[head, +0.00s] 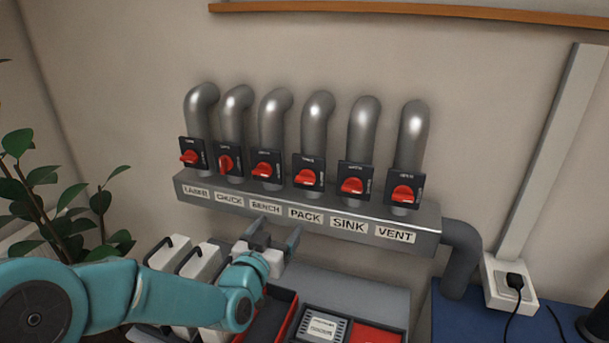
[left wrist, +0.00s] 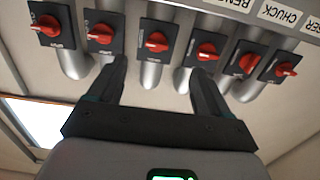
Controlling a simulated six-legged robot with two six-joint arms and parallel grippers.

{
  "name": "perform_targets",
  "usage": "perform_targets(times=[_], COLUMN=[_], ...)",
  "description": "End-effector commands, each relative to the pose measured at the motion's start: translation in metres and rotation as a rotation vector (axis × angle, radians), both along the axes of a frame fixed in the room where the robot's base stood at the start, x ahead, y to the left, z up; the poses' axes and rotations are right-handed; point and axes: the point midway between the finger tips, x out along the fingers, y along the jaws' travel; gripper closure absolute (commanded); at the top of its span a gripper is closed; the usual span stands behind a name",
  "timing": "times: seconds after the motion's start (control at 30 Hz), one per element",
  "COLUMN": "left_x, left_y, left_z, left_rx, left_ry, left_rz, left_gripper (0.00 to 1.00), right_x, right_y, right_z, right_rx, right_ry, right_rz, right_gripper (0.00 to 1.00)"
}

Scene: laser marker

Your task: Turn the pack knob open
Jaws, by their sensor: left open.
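The pack knob (head: 307,177) is a red handle on a black plate, fourth from the left in the row, on the grey pipe above the PACK label (head: 305,215). Its handle lies roughly crosswise. My left gripper (head: 277,231) is open and empty, below the labelled ledge near the BENCH and PACK labels. It does not touch the knob. In the left wrist view, the pack knob (left wrist: 157,42) shows beyond and between the open fingertips (left wrist: 159,72). My right gripper is not in view.
Similar red knobs stand close on both sides, including bench (head: 265,170) and sink (head: 352,186). The chuck knob's handle (head: 226,164) stands upright. The labelled ledge (head: 420,239) juts out below them. A grey machine and red trays (head: 376,334) lie below; a plant (head: 60,200) stands left.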

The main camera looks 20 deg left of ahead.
Motion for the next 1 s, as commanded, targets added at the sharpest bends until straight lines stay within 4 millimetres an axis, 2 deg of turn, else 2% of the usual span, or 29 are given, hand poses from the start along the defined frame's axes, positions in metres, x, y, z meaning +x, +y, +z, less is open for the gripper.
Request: perform_targets(times=[0.03, 0.1, 0.23, 0.37, 0.8, 1.0], left_x=[-0.002, -0.005, -0.005, 0.010, 0.114, 0.145], left_y=[0.000, 0.000, -0.002, -0.003, -0.006, -0.007], left_z=[0.011, 0.020, 0.028, 0.030, 0.031, 0.029], left_rx=[0.001, 0.000, 0.001, 0.001, 0.001, 0.000], left_ry=[-0.014, -0.026, -0.036, -0.035, -0.036, -0.035], left_rz=[0.000, -0.001, -0.004, -0.006, -0.005, -0.004], left_gripper=[0.21, 0.21, 0.21, 0.21, 0.21, 0.21], right_x=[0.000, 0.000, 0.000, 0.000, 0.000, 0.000], right_y=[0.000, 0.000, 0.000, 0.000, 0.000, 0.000], right_z=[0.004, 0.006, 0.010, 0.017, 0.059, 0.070], right_rx=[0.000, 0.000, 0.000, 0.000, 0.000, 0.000], right_ry=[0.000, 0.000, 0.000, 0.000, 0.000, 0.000], right_rz=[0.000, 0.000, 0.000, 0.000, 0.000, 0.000], right_gripper=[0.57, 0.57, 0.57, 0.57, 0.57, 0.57])
